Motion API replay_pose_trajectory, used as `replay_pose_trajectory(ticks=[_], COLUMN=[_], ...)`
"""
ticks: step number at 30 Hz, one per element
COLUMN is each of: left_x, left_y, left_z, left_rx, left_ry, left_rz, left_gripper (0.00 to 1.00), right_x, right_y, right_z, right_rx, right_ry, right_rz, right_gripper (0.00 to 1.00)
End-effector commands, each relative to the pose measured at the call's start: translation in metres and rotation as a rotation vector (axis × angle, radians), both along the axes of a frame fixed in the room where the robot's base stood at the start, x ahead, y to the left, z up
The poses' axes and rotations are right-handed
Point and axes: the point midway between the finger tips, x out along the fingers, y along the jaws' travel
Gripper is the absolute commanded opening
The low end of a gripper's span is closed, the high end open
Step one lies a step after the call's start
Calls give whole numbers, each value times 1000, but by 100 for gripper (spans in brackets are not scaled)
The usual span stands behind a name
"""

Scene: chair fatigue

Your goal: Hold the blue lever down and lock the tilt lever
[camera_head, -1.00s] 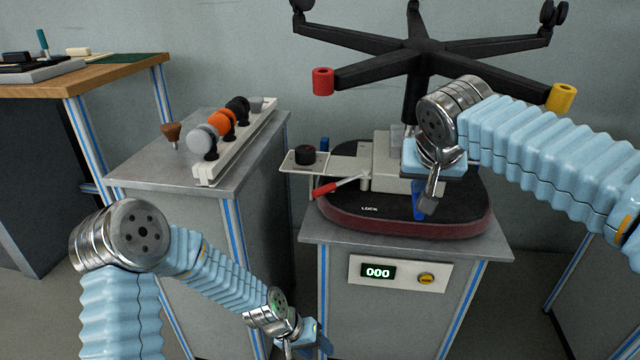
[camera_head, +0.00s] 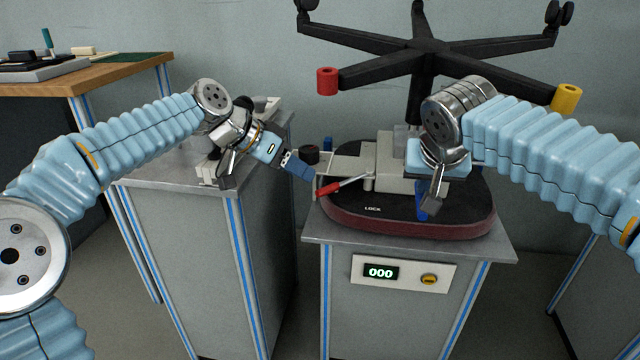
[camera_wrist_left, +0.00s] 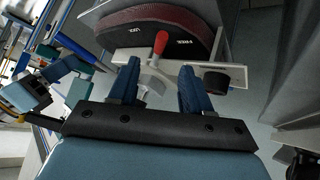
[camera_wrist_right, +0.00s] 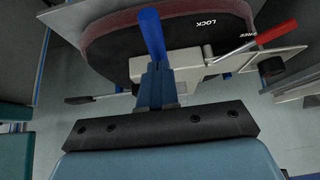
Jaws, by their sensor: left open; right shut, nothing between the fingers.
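The upturned seat (camera_head: 460,222) carries a grey mechanism (camera_head: 390,160). The tilt lever's red handle (camera_head: 329,188) lies at its left; it also shows in the left wrist view (camera_wrist_left: 161,42), and in the right wrist view (camera_wrist_right: 276,32) close to the FREE mark. My left gripper (camera_head: 308,171) is open and empty, its fingers pointing toward the red handle, which shows ahead of the gap between them. My right gripper (camera_wrist_right: 157,66) is shut with nothing in it, at the blue lever (camera_wrist_right: 151,34). I cannot tell if they touch. My right wrist hides part of this in the head view.
The seat rests on a grey cabinet (camera_head: 320,228) with a display reading 000. A black knob (camera_head: 309,154) sits on a plate left of the mechanism, close to my left gripper. A side cabinet (camera_head: 135,178) stands left. The star base (camera_head: 425,50) rises behind.

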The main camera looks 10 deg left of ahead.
Motion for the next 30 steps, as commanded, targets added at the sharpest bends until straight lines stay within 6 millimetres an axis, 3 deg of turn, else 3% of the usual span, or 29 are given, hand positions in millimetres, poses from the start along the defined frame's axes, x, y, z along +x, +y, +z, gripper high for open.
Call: replay_pose_trajectory(ticks=[3, 10, 22, 23, 30], left_x=[11, 26, 31, 31, 31], left_y=[-17, -39, -46, -46, -45], left_z=[-20, -46, -54, -54, -54], left_rx=[-1, -2, -1, -1, -1], left_ry=[4, 4, 2, 2, 2], left_rz=[-4, -2, 1, 1, 1], left_gripper=[48, 48, 48, 47, 10], right_x=[0, 0, 0, 0, 0], right_y=[-1, -1, -1, -1, -1], right_z=[-4, -4, -4, -4, -4], right_rx=[-5, -5, -5, -5, -5], right_ry=[8, 8, 8, 8, 8], right_rz=[-2, -2, -2, -2, -2], right_gripper=[0, 0, 0, 0, 0])
